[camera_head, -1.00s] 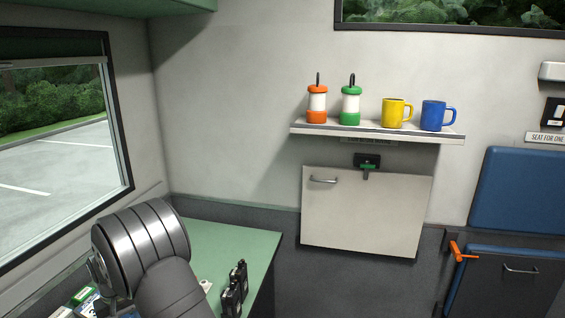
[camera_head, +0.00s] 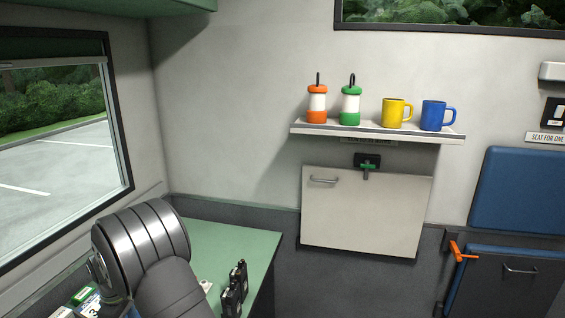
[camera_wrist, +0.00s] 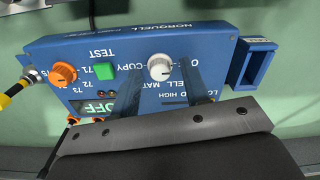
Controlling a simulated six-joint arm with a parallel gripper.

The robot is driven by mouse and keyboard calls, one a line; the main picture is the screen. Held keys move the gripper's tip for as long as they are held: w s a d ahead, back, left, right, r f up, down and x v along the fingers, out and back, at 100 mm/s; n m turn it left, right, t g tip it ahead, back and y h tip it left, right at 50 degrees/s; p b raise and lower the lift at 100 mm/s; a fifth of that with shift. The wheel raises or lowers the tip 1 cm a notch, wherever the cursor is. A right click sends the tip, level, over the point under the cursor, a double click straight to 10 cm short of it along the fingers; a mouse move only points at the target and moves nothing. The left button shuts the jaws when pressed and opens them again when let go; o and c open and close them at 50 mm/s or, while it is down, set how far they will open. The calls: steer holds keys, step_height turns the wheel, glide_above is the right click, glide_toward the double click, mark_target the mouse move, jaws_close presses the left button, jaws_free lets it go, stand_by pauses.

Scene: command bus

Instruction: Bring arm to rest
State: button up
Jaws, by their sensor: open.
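My arm fills the lower left of the head view, over the green counter (camera_head: 225,245); its gripper end is out of sight there. In the wrist view my gripper (camera_wrist: 158,88) is open and empty. Its two dark fingers stand apart in front of a blue box (camera_wrist: 210,50), one on each side below a white knob (camera_wrist: 160,67). Whether the fingers touch the box I cannot tell. The box also has an orange knob (camera_wrist: 63,74), a green button (camera_wrist: 104,71) and a small display (camera_wrist: 99,107) that seems to read OFF.
A yellow cable plug (camera_wrist: 12,88) joins the box's left side, and a blue holder (camera_wrist: 253,62) sits at its right. Black devices (camera_head: 235,288) stand at the counter's right edge.

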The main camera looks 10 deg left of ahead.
steer(key=n, duration=0.7)
steer(key=shift+r, duration=0.1)
step_height(320, 180, up, 17)
steer(key=shift+f, duration=2.2)
